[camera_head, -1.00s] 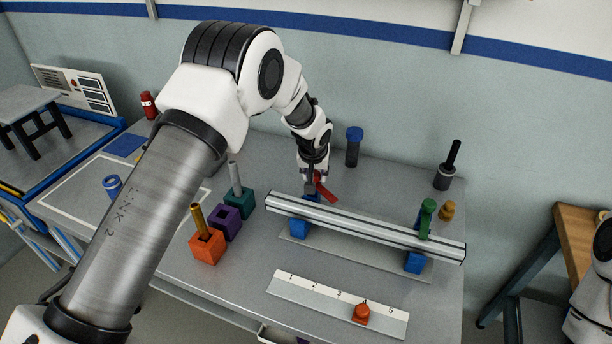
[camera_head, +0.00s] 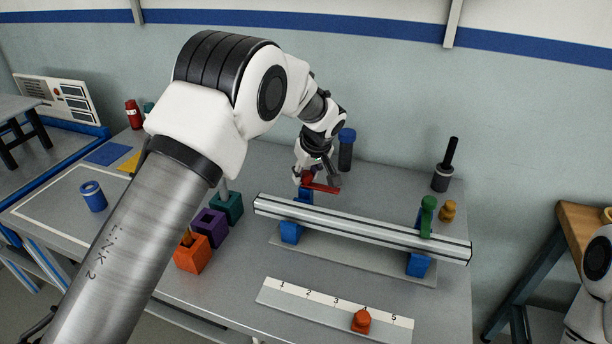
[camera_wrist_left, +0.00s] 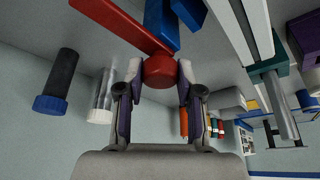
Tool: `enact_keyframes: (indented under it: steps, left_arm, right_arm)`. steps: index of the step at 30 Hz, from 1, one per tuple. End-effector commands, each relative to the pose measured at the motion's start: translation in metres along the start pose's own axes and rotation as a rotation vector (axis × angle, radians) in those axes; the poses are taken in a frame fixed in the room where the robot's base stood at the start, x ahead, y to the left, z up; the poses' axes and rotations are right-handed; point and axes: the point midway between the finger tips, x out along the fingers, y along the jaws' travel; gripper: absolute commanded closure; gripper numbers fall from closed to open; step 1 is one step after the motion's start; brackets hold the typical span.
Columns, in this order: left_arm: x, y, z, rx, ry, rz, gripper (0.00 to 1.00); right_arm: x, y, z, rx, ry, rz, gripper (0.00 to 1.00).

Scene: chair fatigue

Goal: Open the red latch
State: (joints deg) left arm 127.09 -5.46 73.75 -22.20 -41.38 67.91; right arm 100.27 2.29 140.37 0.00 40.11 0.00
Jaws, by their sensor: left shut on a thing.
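The red latch (camera_head: 325,187) sits on top of the blue clamp block (camera_head: 302,196) at the left end of the silver rail (camera_head: 362,227). My left gripper (camera_head: 307,178) reaches down to it from behind the rail. In the left wrist view, the gripper (camera_wrist_left: 158,82) is shut on the latch's round red end (camera_wrist_left: 160,70), with one finger on each side. The latch's flat red arm (camera_wrist_left: 118,24) runs to the upper left, across the blue block (camera_wrist_left: 160,26). A green latch (camera_head: 428,214) stands upright at the rail's right end. My right gripper is out of view.
A blue-capped dark cylinder (camera_head: 346,150) stands close behind the left gripper. Orange (camera_head: 192,256), purple (camera_head: 211,226) and green (camera_head: 230,207) socket blocks stand left of the rail. A numbered strip (camera_head: 330,305) with an orange marker (camera_head: 361,320) lies in front.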

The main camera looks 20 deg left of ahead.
Motion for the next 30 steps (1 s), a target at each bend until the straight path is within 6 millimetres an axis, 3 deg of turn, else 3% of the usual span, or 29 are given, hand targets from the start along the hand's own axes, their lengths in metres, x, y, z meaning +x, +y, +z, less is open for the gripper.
enact_keyframes:
  steps: [9,10,12,23,26,30]
  left_arm:
    - [0.002,-0.001,0.002,-0.003,-0.005,-0.004,1.00]
    - [0.002,-0.001,0.002,-0.003,-0.005,-0.004,0.61]
    - [0.002,-0.001,0.002,-0.003,-0.004,-0.004,0.39]
    - [-0.004,0.000,0.000,-0.002,-0.001,-0.001,0.39]
    - [-0.018,0.001,-0.001,-0.002,0.002,0.001,0.39]
    - [-0.051,0.001,-0.001,-0.002,0.002,0.002,0.39]
  right_arm:
    - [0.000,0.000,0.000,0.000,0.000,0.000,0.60]
    - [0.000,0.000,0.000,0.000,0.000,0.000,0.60]
    - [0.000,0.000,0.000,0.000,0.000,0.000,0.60]
    - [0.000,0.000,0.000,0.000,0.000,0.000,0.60]
    - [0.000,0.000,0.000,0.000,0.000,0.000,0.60]
    - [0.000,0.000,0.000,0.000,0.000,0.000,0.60]
